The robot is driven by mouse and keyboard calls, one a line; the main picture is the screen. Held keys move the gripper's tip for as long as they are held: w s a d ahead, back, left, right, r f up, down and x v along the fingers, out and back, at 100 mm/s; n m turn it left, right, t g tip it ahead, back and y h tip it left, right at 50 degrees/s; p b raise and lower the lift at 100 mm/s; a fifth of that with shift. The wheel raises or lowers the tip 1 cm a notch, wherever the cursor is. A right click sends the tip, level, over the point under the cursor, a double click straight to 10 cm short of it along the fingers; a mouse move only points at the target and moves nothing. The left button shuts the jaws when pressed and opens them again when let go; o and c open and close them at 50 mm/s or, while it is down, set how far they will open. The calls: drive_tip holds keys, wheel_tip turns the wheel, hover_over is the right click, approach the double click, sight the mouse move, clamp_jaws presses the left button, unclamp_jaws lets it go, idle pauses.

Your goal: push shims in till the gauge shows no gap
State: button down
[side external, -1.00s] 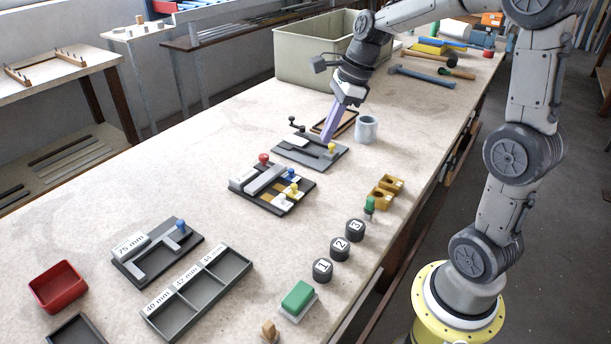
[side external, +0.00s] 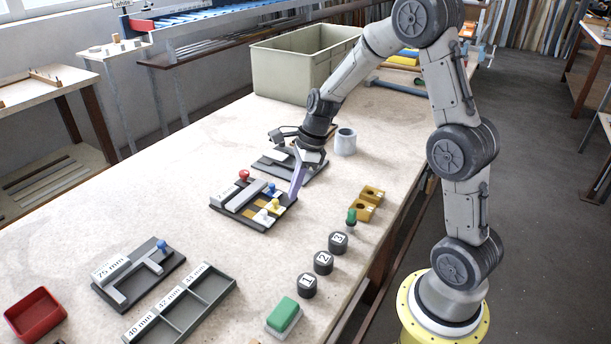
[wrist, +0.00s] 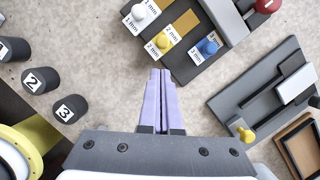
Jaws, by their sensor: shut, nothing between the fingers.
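My gripper (side external: 294,194) is shut and empty, its pale purple fingers pointing down by the right edge of the dark shim board (side external: 226,207). In the wrist view the fingertips (wrist: 160,73) appear just short of that board's edge; their height above the table is unclear. Three labelled shims lie side by side there: 1 mm with a white knob (wrist: 145,12), 2 mm with a yellow knob (wrist: 165,42), 3 mm with a blue knob (wrist: 208,46). A grey bar (wrist: 227,20) and a red knob (wrist: 265,5) are beyond them. I cannot make out a gauge reading.
Another grey board with a yellow knob (wrist: 245,134) lies beside the shim board. A 75 mm board (side external: 138,277) and three-compartment tray (side external: 182,312) lie nearer. Table between is bare.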

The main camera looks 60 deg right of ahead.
drive_tip(key=shift+w+a+f, duration=0.2)
drive_tip(key=shift+w+a, duration=0.5)
drive_tip(key=shift+w, duration=2.6)
drive_tip(key=s+d, duration=0.1)
drive_tip(key=s+d+r, duration=0.1)
drive_tip(key=s+d, duration=0.1)
drive_tip(key=v, duration=0.9)
drive_tip(key=shift+r, duration=0.4)
